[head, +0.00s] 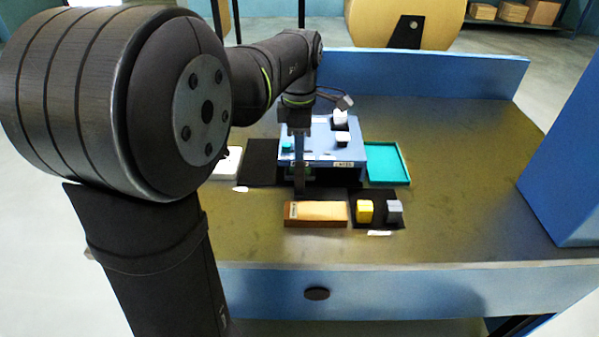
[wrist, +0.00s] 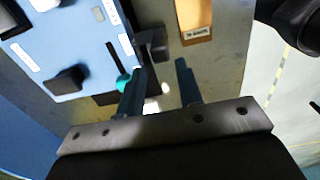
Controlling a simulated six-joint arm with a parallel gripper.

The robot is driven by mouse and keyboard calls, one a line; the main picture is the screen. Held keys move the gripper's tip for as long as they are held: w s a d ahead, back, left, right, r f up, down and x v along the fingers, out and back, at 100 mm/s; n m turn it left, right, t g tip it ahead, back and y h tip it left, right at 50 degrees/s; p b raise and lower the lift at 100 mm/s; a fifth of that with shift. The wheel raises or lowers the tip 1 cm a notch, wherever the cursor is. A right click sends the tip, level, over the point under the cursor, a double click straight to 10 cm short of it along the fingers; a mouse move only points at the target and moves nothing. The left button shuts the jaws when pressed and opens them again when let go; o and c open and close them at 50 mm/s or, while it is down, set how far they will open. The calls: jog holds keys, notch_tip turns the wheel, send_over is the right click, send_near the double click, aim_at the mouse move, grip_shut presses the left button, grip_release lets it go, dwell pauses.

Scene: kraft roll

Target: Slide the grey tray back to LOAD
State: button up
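My gripper (wrist: 160,78) points down with its two fingers apart and nothing visible between them. In the head view my gripper (head: 300,183) is at the front edge of a blue box-like station (head: 350,154), behind a wooden block (head: 322,213). In the wrist view a dark grey piece (wrist: 153,42) sticks out beside the station's edge, just ahead of the fingertips. I cannot tell whether it is part of the grey tray, or whether the fingers touch it. No grey tray shows clearly; the station and my arm hide the area there. I cannot read a LOAD label.
A teal tray (head: 388,180) lies right of the station, and a white tray (head: 228,164) and dark mat (head: 258,160) lie left. Yellow (head: 365,211) and grey (head: 394,211) blocks stand on a black mat at the front.

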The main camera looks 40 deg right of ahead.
aim_at(299, 173)
notch_tip(299, 173, down, 9)
dwell(0.3)
